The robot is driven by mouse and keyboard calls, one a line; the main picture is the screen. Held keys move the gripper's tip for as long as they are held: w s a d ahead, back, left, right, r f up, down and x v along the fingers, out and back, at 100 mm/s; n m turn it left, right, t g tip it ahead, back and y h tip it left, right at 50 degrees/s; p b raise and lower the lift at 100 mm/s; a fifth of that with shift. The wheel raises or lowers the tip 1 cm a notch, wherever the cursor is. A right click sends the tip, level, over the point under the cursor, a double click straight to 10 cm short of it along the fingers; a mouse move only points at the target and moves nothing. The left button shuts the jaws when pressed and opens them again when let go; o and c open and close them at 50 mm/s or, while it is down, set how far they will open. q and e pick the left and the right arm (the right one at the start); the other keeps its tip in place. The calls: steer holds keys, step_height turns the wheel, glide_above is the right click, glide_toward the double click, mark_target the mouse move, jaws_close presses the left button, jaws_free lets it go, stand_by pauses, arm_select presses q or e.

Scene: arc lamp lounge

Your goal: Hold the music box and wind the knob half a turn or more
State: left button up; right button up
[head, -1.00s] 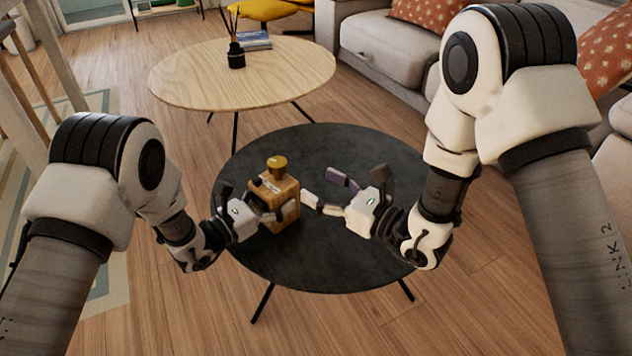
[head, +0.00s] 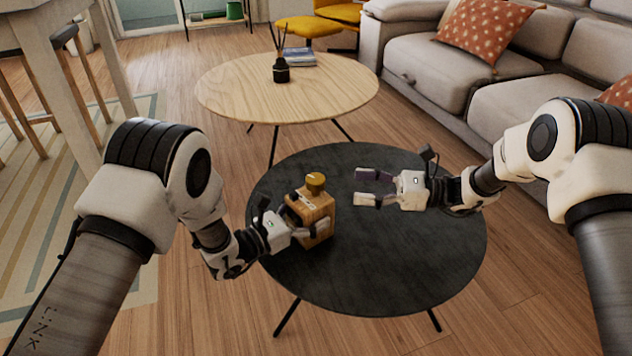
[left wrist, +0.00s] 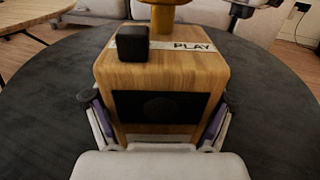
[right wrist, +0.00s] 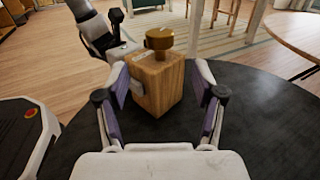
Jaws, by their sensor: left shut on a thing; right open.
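The music box is a wooden block (head: 318,208) standing upright on the dark round table (head: 420,270). A brass knob (head: 316,181) sits on its top; it also shows in the right wrist view (right wrist: 159,39). In the left wrist view the box (left wrist: 165,68) has a "PLAY" strip, a black block on top and a dark panel in front. My left gripper (head: 300,228) is shut on the box, one finger on each side. My right gripper (head: 367,188) is open and empty, to the right of the box and apart from it, its fingers pointing at the box.
A light wooden table (head: 225,98) with a reed diffuser (head: 281,72) and books (head: 299,57) stands behind. A grey sofa (head: 425,75) with orange cushions is at the back right. The dark table's right and front parts are clear.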

mark_target(316, 182)
steer(key=a, duration=0.3)
steer(key=w+a, duration=0.1)
steer(key=a, duration=0.6)
steer(key=shift+w, duration=0.25)
steer(key=c, duration=1.2)
